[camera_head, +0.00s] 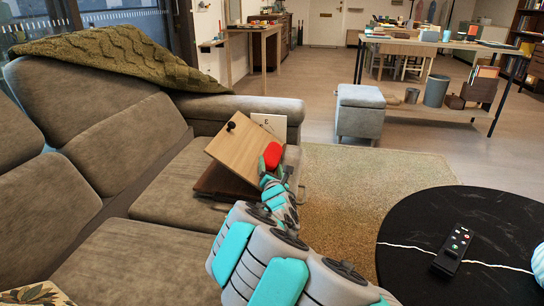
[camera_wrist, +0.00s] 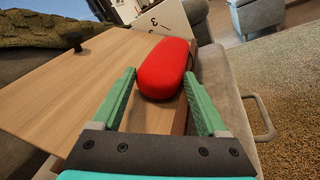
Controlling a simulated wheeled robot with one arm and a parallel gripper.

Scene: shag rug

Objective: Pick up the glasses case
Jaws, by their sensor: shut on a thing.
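The glasses case (camera_head: 272,155) is red, long and rounded. It is at the right edge of a tilted wooden panel on the sofa. In the wrist view the glasses case (camera_wrist: 163,70) lies between the green fingertips, its far end pointing away from me. My gripper (camera_wrist: 161,78) is shut on it, with the fingers spread to about its width. In the head view my gripper (camera_head: 270,178) is small and partly hidden by my arm. I cannot tell whether the case still touches the wood.
The wooden panel (camera_head: 236,149) with a black knob (camera_head: 231,126) leans on the grey sofa (camera_head: 165,209). A white card (camera_head: 270,122) stands behind it. A round black table (camera_head: 440,270) with a remote (camera_head: 453,248) is at right. The rug (camera_head: 345,190) between is clear.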

